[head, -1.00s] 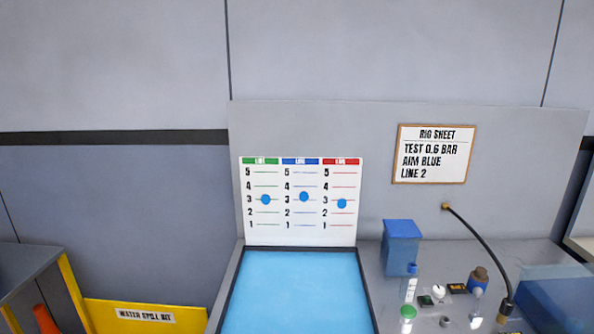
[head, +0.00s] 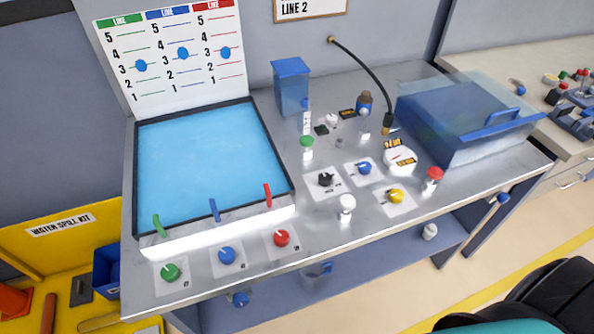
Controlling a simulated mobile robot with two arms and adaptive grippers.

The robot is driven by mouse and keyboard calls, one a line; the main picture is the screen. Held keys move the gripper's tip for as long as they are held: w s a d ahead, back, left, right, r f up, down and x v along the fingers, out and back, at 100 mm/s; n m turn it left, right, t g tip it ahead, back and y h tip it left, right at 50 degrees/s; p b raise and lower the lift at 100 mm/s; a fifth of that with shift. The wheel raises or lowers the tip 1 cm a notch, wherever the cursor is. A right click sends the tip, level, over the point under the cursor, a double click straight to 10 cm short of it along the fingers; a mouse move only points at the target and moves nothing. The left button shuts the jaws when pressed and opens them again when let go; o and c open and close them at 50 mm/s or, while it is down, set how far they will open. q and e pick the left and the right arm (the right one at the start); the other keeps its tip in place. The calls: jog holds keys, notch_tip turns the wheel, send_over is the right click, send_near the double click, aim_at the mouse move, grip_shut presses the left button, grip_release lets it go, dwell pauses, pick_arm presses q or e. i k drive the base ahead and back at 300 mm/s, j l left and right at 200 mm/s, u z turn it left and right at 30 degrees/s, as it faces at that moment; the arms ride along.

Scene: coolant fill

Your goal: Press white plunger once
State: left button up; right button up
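The white plunger (head: 347,205) stands upright near the front edge of the metal bench, right of the red knob. It has a round white cap on a pale body, and nothing touches it. A green-capped plunger (head: 306,144) stands further back and a red-capped one (head: 434,176) to the right. Neither of my grippers is in view.
Green (head: 171,272), blue (head: 227,256) and red (head: 281,238) knobs line the bench front before a blue water tank (head: 205,165). Black, blue and yellow knobs surround the white plunger's back and right. A blue lidded box (head: 465,125) stands at the right.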

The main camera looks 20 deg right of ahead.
aim_at(346, 202)
jog(key=i+l+z, duration=0.1)
jog(key=z, duration=0.95)
